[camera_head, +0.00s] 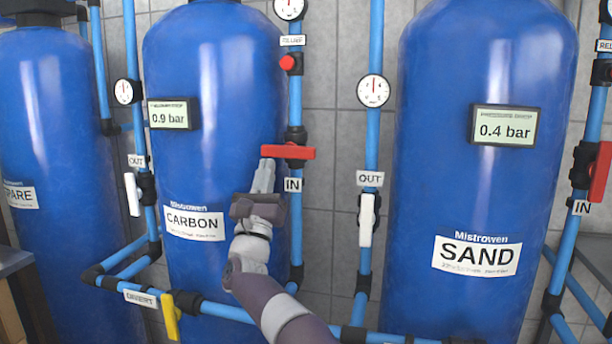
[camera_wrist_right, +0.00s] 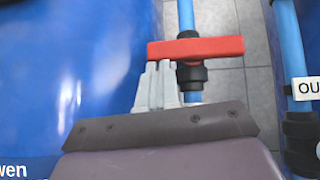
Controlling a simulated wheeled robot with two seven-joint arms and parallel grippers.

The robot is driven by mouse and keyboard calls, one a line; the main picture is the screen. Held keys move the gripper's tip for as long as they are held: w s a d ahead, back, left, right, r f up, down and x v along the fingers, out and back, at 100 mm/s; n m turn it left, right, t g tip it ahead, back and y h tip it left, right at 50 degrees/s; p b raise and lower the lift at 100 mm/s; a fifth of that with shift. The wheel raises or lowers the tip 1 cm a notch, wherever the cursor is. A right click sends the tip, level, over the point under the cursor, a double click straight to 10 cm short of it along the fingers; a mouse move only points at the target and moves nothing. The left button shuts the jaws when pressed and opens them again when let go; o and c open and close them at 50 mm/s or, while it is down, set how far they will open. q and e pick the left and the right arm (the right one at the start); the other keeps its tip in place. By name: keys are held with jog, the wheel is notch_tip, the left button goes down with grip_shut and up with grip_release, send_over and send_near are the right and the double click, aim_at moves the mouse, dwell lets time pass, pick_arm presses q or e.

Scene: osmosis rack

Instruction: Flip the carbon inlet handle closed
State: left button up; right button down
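The carbon inlet handle (camera_head: 288,152) is a red lever on the vertical blue pipe just above the IN label (camera_head: 293,185), right of the CARBON tank (camera_head: 215,80). It lies level, crosswise to the pipe. It also shows in the right wrist view (camera_wrist_right: 195,49). My right gripper (camera_head: 265,168) comes up from below, with its fingertips by the handle's left end. In the right wrist view its grey fingers (camera_wrist_right: 158,75) look together, with nothing seen between them. Whether they touch the handle I cannot tell. My left gripper is not in view.
The SAND tank (camera_head: 480,200) stands at the right, with its own red inlet handle (camera_head: 600,171). White outlet handles (camera_head: 367,220) hang on the pipes. A yellow divert handle (camera_head: 170,317) is low on the left. Gauges and pipes flank the tanks.

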jog(key=w+f+b+v, duration=0.2)
jog(key=b+v, duration=0.4)
jog(key=v, duration=0.7)
jog(key=shift+a+r, duration=0.1)
jog(key=shift+a, duration=0.05)
